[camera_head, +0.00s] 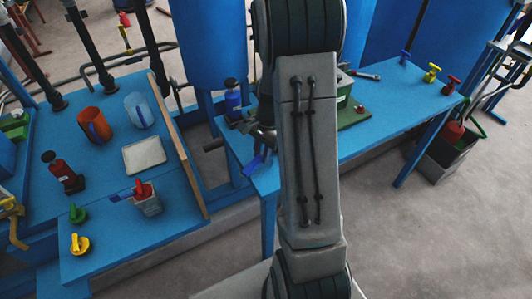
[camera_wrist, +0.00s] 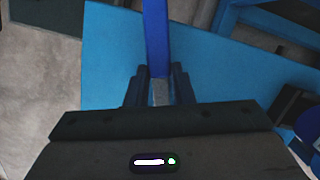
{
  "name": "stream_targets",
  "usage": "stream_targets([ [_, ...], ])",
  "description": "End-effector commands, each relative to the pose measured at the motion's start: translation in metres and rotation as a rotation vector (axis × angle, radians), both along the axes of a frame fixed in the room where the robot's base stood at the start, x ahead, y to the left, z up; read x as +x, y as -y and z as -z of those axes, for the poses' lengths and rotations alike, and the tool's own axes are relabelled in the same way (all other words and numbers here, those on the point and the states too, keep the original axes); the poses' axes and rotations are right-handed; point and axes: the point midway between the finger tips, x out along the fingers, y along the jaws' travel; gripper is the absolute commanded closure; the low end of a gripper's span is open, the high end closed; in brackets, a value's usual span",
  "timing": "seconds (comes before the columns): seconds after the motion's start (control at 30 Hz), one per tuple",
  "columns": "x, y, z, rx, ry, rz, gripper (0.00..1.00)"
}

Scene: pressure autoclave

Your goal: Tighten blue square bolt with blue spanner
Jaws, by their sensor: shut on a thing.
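My gripper (camera_wrist: 160,88) is shut on the blue spanner (camera_wrist: 156,38), whose long handle runs away from between the two dark fingers toward the top edge of the wrist view. A grey part of it shows between the fingers. In the head view, my gripper is mostly hidden behind my own arm. A blue end of the spanner (camera_head: 254,165) shows at the near left edge of the right bench. I cannot pick out the blue square bolt in either view.
The left bench (camera_head: 105,235) holds cups, a white tray (camera_head: 144,155) and a tool-filled container (camera_head: 147,202).

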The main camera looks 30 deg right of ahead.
Motion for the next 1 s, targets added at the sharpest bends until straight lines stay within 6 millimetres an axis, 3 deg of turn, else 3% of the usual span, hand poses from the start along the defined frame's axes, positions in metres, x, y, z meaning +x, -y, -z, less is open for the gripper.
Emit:
stream_targets([
  [0.6, 0.029, -0.005, -0.001, -0.002, 0.001, 0.336, 1.0],
  [1.0, 0.035, -0.006, 0.001, -0.001, -0.003, 0.409, 1.0],
])
